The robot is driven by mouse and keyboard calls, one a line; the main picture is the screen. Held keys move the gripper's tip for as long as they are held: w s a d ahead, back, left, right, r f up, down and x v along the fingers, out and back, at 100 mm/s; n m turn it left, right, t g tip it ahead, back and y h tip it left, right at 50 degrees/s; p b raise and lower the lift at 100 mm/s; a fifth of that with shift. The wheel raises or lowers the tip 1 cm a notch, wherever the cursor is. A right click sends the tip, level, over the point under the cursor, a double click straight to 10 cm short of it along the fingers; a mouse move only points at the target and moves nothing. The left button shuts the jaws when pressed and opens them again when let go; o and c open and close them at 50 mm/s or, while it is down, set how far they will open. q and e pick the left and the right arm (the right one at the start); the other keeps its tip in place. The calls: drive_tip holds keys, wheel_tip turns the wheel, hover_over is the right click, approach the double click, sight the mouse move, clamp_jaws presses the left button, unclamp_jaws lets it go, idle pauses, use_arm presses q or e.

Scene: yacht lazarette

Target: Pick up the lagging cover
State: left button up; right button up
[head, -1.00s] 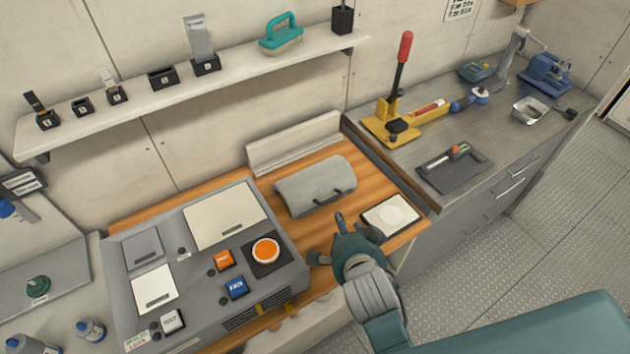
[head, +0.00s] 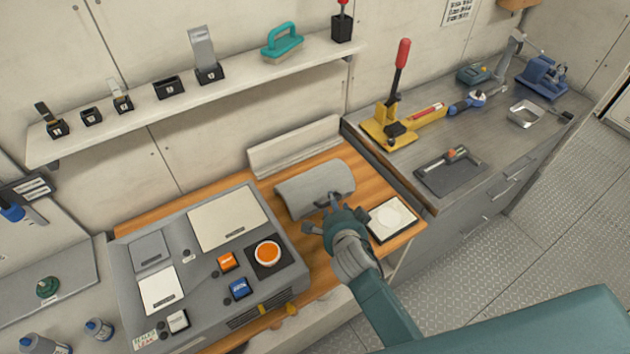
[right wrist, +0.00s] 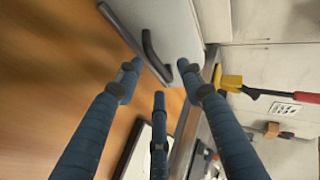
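The lagging cover (head: 300,190) is a grey, rounded half-shell lying on the wooden worktop, with a dark bar handle on its front side. In the right wrist view the cover (right wrist: 172,25) is at the top, with its dark handle (right wrist: 153,52) just beyond the fingertips. My right gripper (head: 322,208) is at the front of the cover, over the handle. In the right wrist view my right gripper (right wrist: 160,78) has its fingers spread, with nothing held between them. Whether a finger touches the handle is not clear. My left gripper is not in view.
A grey control panel (head: 155,225) with buttons stands left of the cover. A pale upright backing (head: 295,145) is behind. A raised dark edge (head: 385,165) separates the metal counter.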

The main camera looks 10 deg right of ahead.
drive_tip(key=shift+x, duration=1)
drive_tip(key=shift+s, duration=0.1)
drive_tip(key=c, duration=0.3)
clamp_jaws()
drive_tip(key=shift+r, duration=0.1)
